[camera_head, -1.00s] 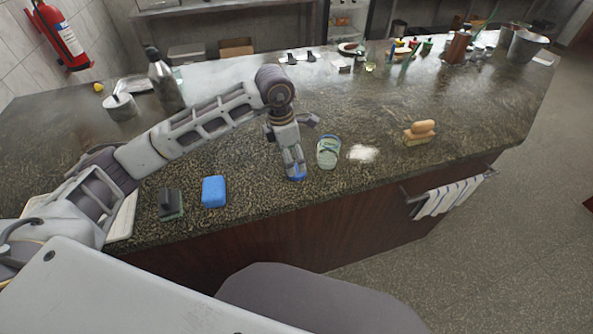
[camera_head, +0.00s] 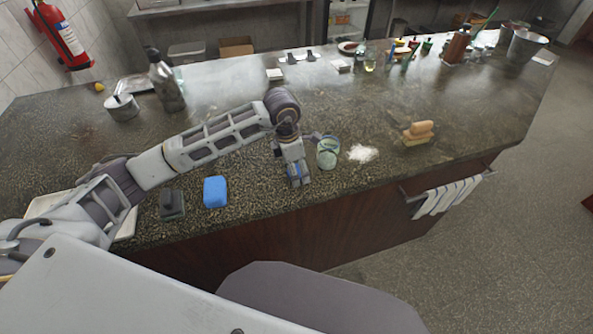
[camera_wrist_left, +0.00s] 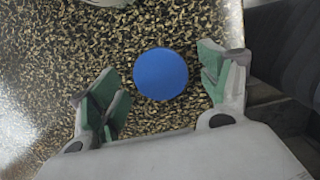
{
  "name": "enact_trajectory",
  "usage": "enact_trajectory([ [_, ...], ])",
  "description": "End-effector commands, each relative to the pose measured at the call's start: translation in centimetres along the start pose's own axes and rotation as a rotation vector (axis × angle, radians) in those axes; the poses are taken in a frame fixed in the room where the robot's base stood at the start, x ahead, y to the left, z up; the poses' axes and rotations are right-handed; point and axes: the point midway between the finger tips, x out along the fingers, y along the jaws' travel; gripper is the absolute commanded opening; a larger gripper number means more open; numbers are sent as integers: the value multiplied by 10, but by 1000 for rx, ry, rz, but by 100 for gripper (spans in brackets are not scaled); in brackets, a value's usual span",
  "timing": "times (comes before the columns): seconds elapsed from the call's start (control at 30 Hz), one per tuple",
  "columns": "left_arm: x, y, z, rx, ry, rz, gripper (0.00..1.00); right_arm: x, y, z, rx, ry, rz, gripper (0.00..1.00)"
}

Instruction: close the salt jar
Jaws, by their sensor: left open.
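The salt jar (camera_head: 327,152) is a greenish glass jar standing near the counter's front edge, just right of my left gripper. I cannot make out a lid on it. A round blue lid (camera_wrist_left: 160,74) lies on the speckled counter in the left wrist view. In the head view the lid is largely hidden by my left gripper (camera_head: 299,181). In the wrist view my left gripper (camera_wrist_left: 158,92) is open, with one green-padded finger on each side of the lid and gaps between. My right gripper is not in view.
A white powder pile (camera_head: 362,153) lies right of the jar, and a wooden-handled brush (camera_head: 418,133) lies farther right. A blue sponge (camera_head: 215,191) and a dark block-like tool (camera_head: 172,203) lie to the left. The counter behind the jar is clear.

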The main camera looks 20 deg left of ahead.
Motion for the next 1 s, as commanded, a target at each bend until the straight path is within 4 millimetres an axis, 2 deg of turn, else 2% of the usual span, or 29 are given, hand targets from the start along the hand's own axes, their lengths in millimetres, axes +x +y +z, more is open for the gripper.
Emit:
enact_trajectory([
  [0.33, 0, 0, 0, 0, 0, 0, 77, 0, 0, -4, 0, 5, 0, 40],
  [0.63, 0, 0, 0, 0, 0, 0, 42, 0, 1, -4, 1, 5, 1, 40],
  [1.0, -1, 0, 0, 0, 0, 0, 42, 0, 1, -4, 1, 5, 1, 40],
])
